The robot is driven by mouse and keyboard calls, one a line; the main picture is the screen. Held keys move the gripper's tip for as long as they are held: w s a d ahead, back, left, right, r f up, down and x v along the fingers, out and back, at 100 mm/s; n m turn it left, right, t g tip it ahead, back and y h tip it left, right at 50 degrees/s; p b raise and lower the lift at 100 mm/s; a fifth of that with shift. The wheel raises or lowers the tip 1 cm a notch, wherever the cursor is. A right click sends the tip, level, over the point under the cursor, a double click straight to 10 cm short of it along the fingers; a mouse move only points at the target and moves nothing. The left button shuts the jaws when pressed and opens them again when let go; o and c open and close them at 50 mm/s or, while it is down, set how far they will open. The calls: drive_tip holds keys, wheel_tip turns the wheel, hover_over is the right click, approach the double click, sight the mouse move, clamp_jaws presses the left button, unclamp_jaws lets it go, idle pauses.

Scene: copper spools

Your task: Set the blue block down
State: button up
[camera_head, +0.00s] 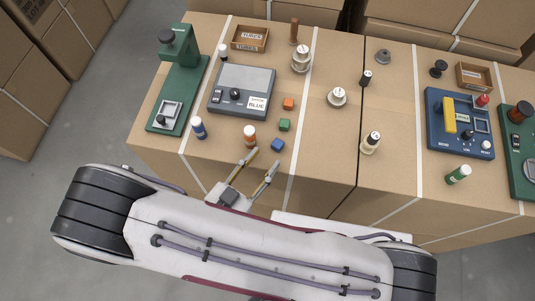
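The blue block (277,145) sits on the cardboard top, just beyond the right fingertip of my gripper (266,157). My gripper reaches in from the front edge with its two fingers spread wide apart, and nothing shows between them. The block appears clear of both fingers, though one view does not settle the exact gap or the gripper's height. A green block (284,125) and an orange block (288,103) lie in a rough line behind the blue one.
An orange-and-white bottle (249,136) stands close to the left fingertip. A grey device (241,91) with a BLUE label lies behind it. A green press (178,80) stands left. A cream-based spool (370,143) stands right. Cardboard between the blue block and spool is clear.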

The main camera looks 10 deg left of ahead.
drive_tip(key=shift+v, duration=1.6)
drive_tip(key=shift+c, duration=1.2)
drive_tip(key=shift+w+r, duration=0.1)
